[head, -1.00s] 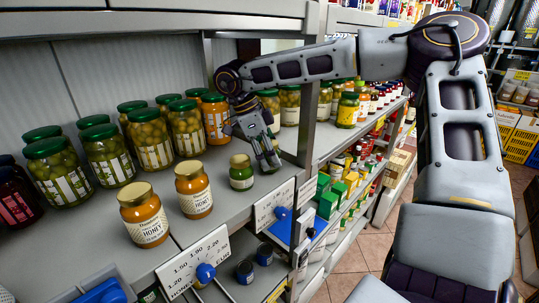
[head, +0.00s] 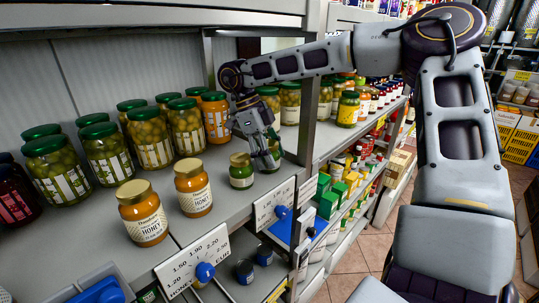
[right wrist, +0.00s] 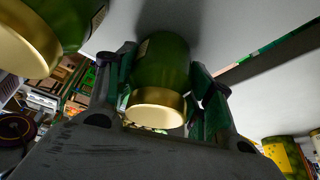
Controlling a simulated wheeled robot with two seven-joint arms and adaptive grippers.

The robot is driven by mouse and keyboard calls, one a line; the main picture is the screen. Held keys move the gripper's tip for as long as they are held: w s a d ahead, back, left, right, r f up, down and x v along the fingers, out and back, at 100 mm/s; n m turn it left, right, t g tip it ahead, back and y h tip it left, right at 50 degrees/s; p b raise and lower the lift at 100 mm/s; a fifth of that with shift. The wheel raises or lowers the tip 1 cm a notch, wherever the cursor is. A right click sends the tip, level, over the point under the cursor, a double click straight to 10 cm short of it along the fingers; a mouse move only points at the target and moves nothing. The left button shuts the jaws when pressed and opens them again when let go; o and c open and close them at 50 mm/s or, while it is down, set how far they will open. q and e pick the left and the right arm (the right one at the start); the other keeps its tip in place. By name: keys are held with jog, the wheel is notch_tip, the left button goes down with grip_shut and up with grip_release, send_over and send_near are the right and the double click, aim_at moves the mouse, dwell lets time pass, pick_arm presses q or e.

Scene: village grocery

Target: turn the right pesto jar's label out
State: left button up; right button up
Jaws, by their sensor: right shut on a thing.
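The left pesto jar (head: 241,173), green with a gold lid and a pale label facing the front, stands on the upper shelf. My right gripper (head: 268,163) is just to its right and shut on the right pesto jar. In the head view that jar is mostly hidden by the fingers. In the right wrist view the held pesto jar (right wrist: 162,65) is dark green with a gold lid, between the two fingers. Only a pale sliver of its label shows, at its left side. The left pesto jar's gold lid (right wrist: 20,42) is at upper left there. My left gripper is not in view.
Two honey jars (head: 142,215) (head: 193,189) stand to the left on the same shelf (head: 190,232). Large green-lidded jars (head: 52,170) line the back. A price strip (head: 197,262) runs along the front edge. A shelf upright (head: 309,100) is close to the right.

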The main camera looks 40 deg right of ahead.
jog(key=o, duration=1.3)
jog(key=shift+o, duration=0.2)
jog(key=shift+r, duration=0.1)
